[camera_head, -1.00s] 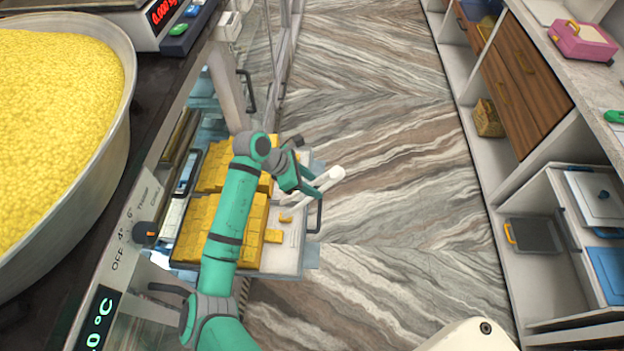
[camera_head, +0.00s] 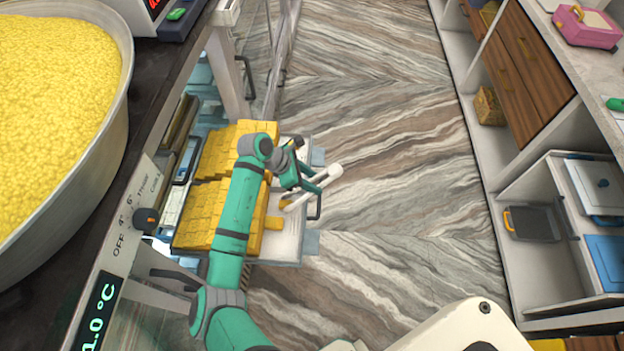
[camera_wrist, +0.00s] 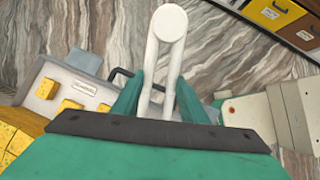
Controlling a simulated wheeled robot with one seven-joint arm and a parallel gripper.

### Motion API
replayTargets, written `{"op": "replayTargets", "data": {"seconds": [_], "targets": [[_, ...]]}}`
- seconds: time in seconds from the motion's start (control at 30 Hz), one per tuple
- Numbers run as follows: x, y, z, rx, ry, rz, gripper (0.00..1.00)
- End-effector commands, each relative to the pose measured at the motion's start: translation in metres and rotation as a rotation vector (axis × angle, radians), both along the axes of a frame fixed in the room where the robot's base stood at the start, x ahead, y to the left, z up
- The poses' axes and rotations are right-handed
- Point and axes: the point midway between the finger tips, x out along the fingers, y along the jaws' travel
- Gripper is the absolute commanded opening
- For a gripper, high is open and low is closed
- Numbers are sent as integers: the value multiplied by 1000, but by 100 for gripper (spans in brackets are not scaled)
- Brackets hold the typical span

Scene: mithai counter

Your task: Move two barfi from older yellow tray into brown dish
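My gripper (camera_head: 318,186) is shut on white tongs (camera_head: 334,170), with its green fingers on either side of their arms. The tongs (camera_wrist: 168,24) also show in the wrist view, their rounded end pointing away from my gripper. In the head view their tips reach over a pale tray (camera_head: 283,246) beside a small loose barfi (camera_head: 286,204); whether they touch it I cannot tell. Another loose barfi (camera_head: 274,222) lies nearby. Packed yellow barfi (camera_head: 207,212) fill the tray's left part. The wrist view shows loose barfi (camera_wrist: 72,105) and a label (camera_wrist: 85,89). I make out no brown dish.
A large pan of yellow sweet (camera_head: 55,110) stands on the dark counter at left. A black tray handle (camera_head: 316,207) sticks out over the aisle. The marbled floor (camera_head: 400,150) is clear. Shelves with a dark pan (camera_head: 532,223) line the right.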

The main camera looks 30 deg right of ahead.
Motion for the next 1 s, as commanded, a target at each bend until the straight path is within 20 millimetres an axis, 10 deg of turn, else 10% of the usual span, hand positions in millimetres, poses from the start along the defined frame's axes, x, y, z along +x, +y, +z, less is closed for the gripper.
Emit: {"op": "replayTargets", "data": {"seconds": [0.17, 0.3, 1.0], "targets": [[0, 0, 0, 0, 0, 0, 32], [0, 0, 0, 0, 0, 0, 0], [0, 0, 49, -1, -2, -1, 0]]}}
